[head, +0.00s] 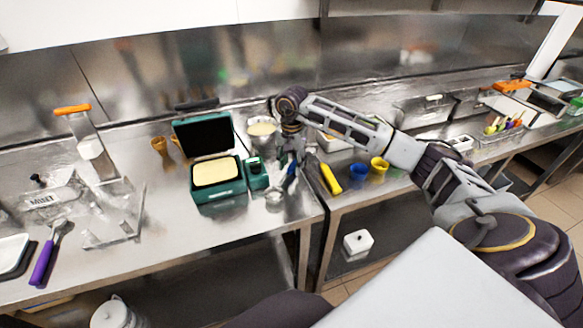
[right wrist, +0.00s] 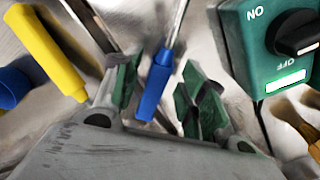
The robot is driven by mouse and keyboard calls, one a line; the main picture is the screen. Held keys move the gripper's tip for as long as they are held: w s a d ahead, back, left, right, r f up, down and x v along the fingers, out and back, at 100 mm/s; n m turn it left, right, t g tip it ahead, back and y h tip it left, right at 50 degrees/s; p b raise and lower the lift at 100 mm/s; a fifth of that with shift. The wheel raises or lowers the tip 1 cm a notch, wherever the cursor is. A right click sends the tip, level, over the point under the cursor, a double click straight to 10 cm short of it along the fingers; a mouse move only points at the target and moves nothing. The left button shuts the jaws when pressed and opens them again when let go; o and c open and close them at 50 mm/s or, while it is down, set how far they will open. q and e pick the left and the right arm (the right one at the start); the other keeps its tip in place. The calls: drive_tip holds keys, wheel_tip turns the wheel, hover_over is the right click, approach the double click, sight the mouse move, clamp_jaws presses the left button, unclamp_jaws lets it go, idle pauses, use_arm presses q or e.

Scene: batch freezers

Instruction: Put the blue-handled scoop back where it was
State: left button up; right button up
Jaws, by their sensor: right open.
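The blue-handled scoop (head: 291,176) is at the right end of the left counter, just right of the green machine. In the right wrist view its blue handle (right wrist: 153,92) lies between my right gripper's two green-padded fingers, and its thin metal shaft runs up out of the picture. My right gripper (head: 289,165) points down over the handle in the head view. It is open, with a gap beside the handle in the wrist view (right wrist: 160,98). The scoop's far end is cut off in the wrist view and hard to make out in the head view. My left gripper is not in view.
The green machine (head: 216,198) with raised lid and a control box (head: 257,181) stands close left. A yellow-handled tool (head: 330,179), a blue cup (head: 355,173) and a yellow cup (head: 378,164) are to the right. A pale tub (head: 263,132) stands behind.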

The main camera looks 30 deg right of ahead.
sight(291, 167)
wheel_tip(291, 167, up, 10)
drive_tip(key=shift+b, duration=0.3)
idle(0.3)
idle(1.4)
